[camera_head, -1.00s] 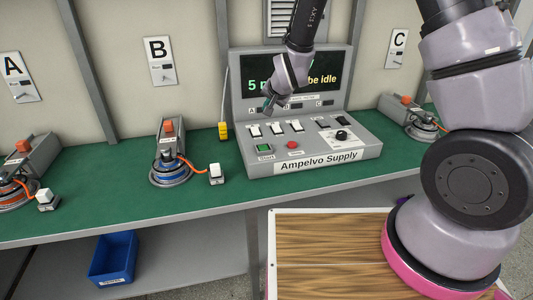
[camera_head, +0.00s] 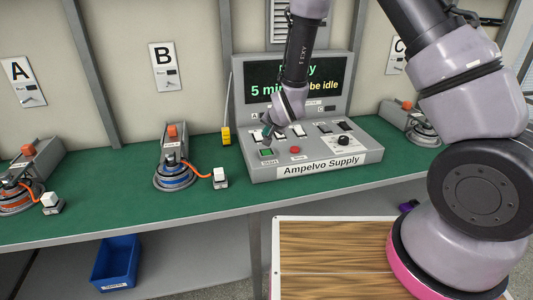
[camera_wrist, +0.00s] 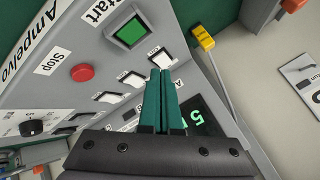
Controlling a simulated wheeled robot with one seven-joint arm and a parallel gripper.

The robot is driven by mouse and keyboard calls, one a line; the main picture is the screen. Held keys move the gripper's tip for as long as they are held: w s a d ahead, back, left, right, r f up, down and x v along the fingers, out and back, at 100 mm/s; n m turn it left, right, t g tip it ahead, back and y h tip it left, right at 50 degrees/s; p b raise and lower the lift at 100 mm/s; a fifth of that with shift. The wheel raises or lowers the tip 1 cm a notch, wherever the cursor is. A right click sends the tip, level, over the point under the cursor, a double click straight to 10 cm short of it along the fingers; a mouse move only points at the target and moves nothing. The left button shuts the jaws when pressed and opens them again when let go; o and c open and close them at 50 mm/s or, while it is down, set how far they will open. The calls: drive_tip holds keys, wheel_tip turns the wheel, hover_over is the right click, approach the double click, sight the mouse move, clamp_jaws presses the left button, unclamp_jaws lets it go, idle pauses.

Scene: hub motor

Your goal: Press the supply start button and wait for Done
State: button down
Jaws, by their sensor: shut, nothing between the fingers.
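The Ampelvo Supply (camera_head: 320,164) is a grey console on the green bench. Its green Start button (camera_head: 266,152) is at the front left of the panel, and it also shows in the wrist view (camera_wrist: 130,32). The red Stop button (camera_head: 295,149) is to its right. My gripper (camera_head: 268,131) is shut and empty, above the panel just behind the Start button. In the wrist view its green fingers (camera_wrist: 160,78) lie together near a white switch, apart from the button.
Motor stations stand on the bench under signs A (camera_head: 23,82), B (camera_head: 166,67) and C (camera_head: 396,55), with orange cables and small white-topped boxes. A yellow block (camera_head: 226,136) is left of the console. A blue bin (camera_head: 116,262) is below the bench.

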sight(267, 154)
drive_tip(key=shift+f, duration=2.55)
drive_tip(key=shift+f, duration=0.1)
drive_tip(key=shift+f, duration=0.3)
drive_tip(key=shift+f, duration=0.45)
idle(0.8)
drive_tip(key=shift+r, duration=0.85)
drive_tip(key=shift+r, duration=2.5)
